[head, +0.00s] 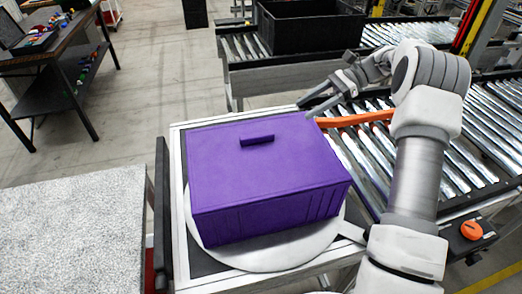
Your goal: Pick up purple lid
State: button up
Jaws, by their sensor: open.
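The purple lid (224,155) sits on top of a purple box (270,216), with a raised purple handle (257,140) near the middle of its top. The box stands on a round light plate (290,252) on a metal-framed fixture. My gripper (317,104) is open and empty. It is above and to the right of the lid's far right corner in the picture, apart from the handle. My arm comes up from the lower right.
A roller conveyor (474,165) runs along the right, with an orange bar (355,119) near my gripper. A black crate (310,28) stands on the conveyor behind. A speckled grey surface (72,225) is at lower left, and a dark workbench (50,50) stands at upper left.

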jog(key=shift+w+d+f+m+y, duration=0.25)
jog(key=shift+d+f, duration=0.1)
jog(key=shift+f, duration=0.15)
jog(key=shift+w+d+f+m+y, duration=0.15)
jog(key=shift+w+d+f+y, duration=0.15)
jog(key=shift+f, duration=0.15)
jog(key=p, duration=0.2)
send_near(257, 135)
jog(key=x, duration=0.4)
jog(key=shift+s+a+f, duration=0.2)
jog(key=shift+a, duration=0.1)
jog(key=shift+p+x, duration=0.9)
jog(key=shift+x, duration=1.8)
jog(key=shift+w, duration=0.2)
jog(key=shift+c, duration=0.3)
grip_shut()
jog(key=shift+r, duration=0.1)
